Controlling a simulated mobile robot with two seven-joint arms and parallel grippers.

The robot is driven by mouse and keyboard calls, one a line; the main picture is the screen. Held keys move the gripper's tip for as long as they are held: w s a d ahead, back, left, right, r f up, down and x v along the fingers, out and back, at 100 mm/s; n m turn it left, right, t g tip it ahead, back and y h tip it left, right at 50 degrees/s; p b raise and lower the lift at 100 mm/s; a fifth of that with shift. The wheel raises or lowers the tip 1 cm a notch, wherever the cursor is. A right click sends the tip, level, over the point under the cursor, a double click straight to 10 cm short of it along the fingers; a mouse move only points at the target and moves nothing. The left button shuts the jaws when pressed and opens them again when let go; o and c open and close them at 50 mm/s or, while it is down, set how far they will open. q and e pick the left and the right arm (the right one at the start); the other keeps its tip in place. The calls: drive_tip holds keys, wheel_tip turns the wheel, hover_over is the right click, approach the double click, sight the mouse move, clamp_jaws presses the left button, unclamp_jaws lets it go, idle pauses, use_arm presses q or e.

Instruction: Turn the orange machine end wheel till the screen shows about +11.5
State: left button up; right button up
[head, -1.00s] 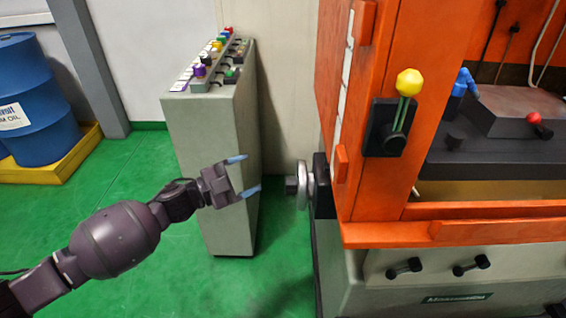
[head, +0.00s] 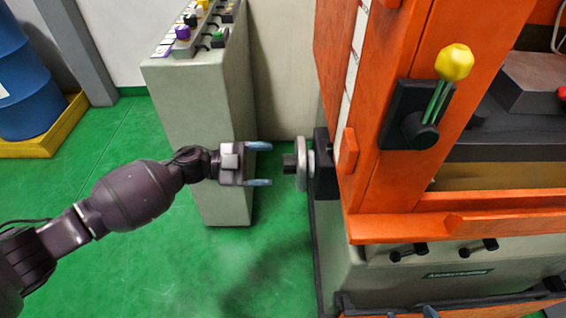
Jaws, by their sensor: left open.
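The end wheel (head: 308,165) sits on the left side of the orange machine (head: 390,190). It is a pale grey disc seen nearly edge-on, with a dark square hub (head: 289,164) facing left. My left gripper (head: 270,164) is open and empty just left of the hub. Its two bluish fingers point right at about the hub's height, one above and one below it in the picture, with a small gap between the tips and the hub. The screen with the reading is not in view.
A grey control cabinet (head: 200,105) with coloured knobs stands behind my left gripper. A yellow-knobbed lever (head: 455,62) is on the machine's orange post. A blue drum (head: 25,85) stands at far left. Green floor (head: 110,270) is clear in the lower left.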

sight(298, 164)
use_arm(q)
drive_tip(key=shift+d, duration=2.3)
drive_tip(key=shift+c, duration=0.5)
drive_tip(key=c, duration=0.8)
drive_tip(key=shift+m, duration=0.7)
drive_tip(key=o, duration=0.9)
drive_tip(key=shift+a, duration=0.1)
